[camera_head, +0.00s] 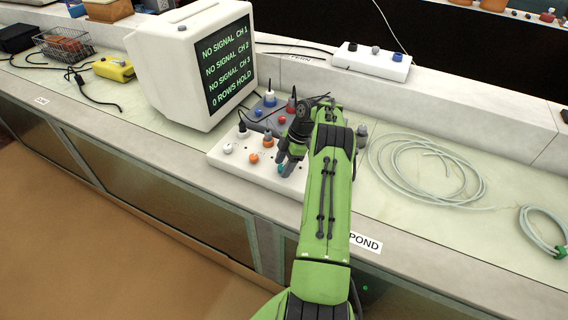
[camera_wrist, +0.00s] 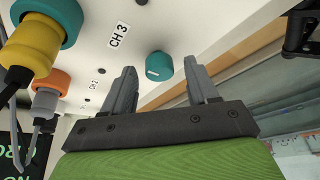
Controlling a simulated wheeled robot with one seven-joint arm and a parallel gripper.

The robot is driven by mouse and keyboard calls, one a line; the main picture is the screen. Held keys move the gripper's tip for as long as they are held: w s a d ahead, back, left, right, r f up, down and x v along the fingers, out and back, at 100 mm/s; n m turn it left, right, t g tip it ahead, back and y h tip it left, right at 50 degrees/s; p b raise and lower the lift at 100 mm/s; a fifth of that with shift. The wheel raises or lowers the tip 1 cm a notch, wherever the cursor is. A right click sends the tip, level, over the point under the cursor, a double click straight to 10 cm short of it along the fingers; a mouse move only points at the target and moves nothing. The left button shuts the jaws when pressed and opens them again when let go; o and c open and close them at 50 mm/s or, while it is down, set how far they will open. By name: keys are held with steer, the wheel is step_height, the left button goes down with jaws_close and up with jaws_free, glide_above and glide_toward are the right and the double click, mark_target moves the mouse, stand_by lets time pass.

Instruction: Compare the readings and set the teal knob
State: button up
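The teal knob (camera_head: 281,169) sits on the white panel (camera_head: 222,163), mostly hidden behind my gripper (camera_head: 288,160) in the head view. In the wrist view the teal knob (camera_wrist: 159,66) stands beside the "CH 3" label, between and just beyond the fingertips of my gripper (camera_wrist: 160,78). My gripper is open, with space on both sides of the knob; I see no contact. A white knob (camera_head: 227,148) and an orange knob (camera_head: 254,158) are on the same panel. The monitor (camera_head: 228,62) reads "NO SIGNAL CH 1", "NO SIGNAL CH 2", "NO SIGNAL CH 3" and "0 ROWS HOLD".
Plugs with cables stand close by: a teal and yellow one (camera_wrist: 38,45) and an orange one (camera_wrist: 48,88). A coiled pale hose (camera_head: 430,200) lies right of my arm. A yellow box (camera_head: 113,68) and a wire basket (camera_head: 64,43) are at left. A white box (camera_head: 372,62) sits behind.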

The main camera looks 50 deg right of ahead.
steer(key=shift+r, duration=0.1)
steer(key=p+v, duration=0.5)
steer(key=v, duration=1)
steer(key=shift+r+p, duration=0.3)
steer(key=shift+d, duration=0.1)
